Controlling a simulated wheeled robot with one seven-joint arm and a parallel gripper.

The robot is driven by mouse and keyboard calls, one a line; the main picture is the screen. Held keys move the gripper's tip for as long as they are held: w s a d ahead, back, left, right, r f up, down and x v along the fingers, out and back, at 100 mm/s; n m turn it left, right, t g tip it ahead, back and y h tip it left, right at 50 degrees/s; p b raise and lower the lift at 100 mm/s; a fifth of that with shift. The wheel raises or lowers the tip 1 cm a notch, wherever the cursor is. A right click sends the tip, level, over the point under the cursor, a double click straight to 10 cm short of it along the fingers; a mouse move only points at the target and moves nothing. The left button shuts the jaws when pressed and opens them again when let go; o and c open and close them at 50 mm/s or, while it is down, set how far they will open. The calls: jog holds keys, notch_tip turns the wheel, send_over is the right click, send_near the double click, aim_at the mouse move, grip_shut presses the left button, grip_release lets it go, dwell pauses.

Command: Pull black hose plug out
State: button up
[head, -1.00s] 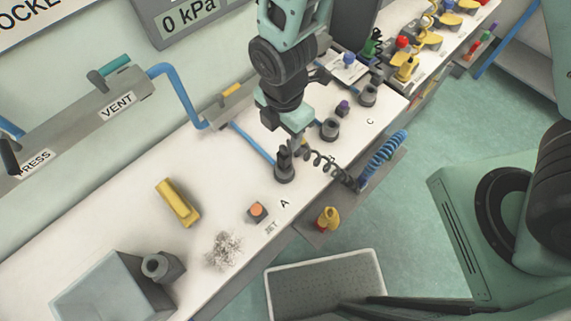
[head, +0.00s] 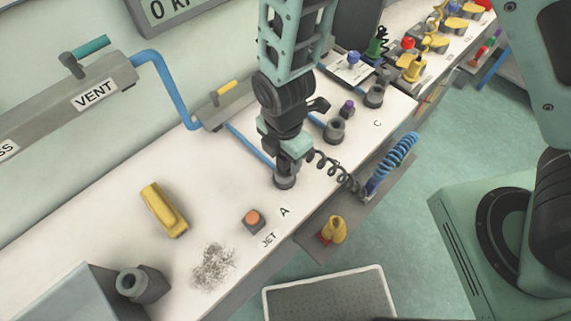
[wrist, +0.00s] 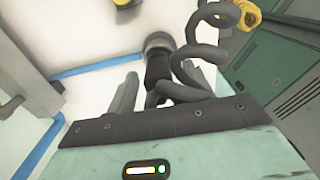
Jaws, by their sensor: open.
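The black hose plug (wrist: 158,68) stands in the grey round socket (wrist: 157,42) in the wrist view. In the head view this socket (head: 284,182) is beside the letter A, and my gripper mostly hides the plug. The black coiled hose (head: 332,168) runs right from there; its loops cross the right finger in the wrist view (wrist: 190,75). My gripper (head: 285,165) is low over the socket. In the wrist view its open fingers (wrist: 160,88) are on either side of the plug, with no clear grip on it.
A blue coiled hose (head: 388,165) rises from a side shelf to the right. An orange button (head: 253,218) and a yellow block (head: 163,210) are on the white bench (head: 215,190). Another socket (head: 335,130) and a yellow-handled valve (head: 222,100) are behind.

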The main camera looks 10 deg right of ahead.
grip_shut()
jog(key=shift+r, duration=0.1)
jog(key=shift+r+p, duration=1.85)
jog(key=shift+r, duration=0.3)
jog(key=shift+r, duration=0.25)
jog(key=shift+r+p, duration=1.65)
jog(key=shift+r, duration=0.25)
